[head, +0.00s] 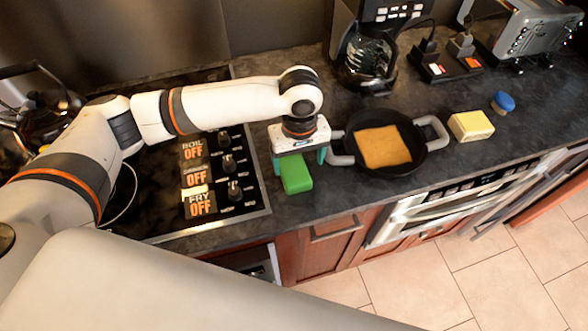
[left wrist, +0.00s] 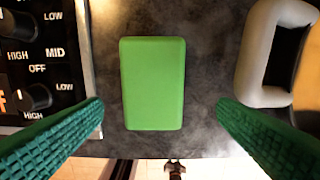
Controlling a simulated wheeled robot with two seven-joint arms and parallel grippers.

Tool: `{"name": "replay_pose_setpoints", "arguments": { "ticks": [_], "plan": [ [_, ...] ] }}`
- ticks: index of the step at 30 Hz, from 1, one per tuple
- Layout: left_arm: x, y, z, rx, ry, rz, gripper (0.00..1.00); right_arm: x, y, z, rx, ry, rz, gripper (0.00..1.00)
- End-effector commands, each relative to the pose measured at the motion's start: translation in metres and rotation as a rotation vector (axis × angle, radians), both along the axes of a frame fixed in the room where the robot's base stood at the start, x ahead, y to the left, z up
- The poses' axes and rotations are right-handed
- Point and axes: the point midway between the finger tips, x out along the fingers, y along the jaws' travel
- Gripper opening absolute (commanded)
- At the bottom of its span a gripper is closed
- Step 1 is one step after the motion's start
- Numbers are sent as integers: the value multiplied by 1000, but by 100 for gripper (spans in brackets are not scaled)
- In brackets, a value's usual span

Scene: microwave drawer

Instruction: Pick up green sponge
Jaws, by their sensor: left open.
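The green sponge (head: 296,174) lies on the dark countertop between the stove panel and a black pan, near the counter's front edge. In the left wrist view the sponge (left wrist: 153,83) is a plain green rectangle, fully visible and set between the two fingers. My left gripper (head: 299,158) is above the sponge in the head view, pointing down. Its green ridged fingers are wide apart in the left wrist view (left wrist: 158,130), with a gap on each side of the sponge. It holds nothing. My right gripper is in neither view.
The black pan (head: 408,165) with a tan slab (head: 383,147) stands just right, its grey handle (left wrist: 272,50) close to the right finger. The stove knobs (head: 228,163) are close on the left. A yellow block (head: 471,125) and a blue-topped object (head: 503,102) lie farther right.

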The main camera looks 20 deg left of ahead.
Motion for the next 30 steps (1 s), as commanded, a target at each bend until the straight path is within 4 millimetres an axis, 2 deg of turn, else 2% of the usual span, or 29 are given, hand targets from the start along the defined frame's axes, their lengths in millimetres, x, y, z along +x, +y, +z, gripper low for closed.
{"name": "replay_pose_setpoints", "arguments": {
  "ticks": [6, 10, 19, 27, 29, 30],
  "plan": [
    [-6, 7, -28, 3, 4, 1, 82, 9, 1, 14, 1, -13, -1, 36],
    [-5, 6, -45, 1, 2, -1, 82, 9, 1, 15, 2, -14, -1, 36],
    [-5, 6, -51, 0, 0, -2, 82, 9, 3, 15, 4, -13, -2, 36],
    [-5, 6, -51, 1, 1, -2, 38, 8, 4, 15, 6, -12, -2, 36],
    [-5, 6, -50, 0, 0, -2, 31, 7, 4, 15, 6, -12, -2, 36],
    [-5, 6, -50, 0, 0, -2, 31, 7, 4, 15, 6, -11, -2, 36]
  ]
}}
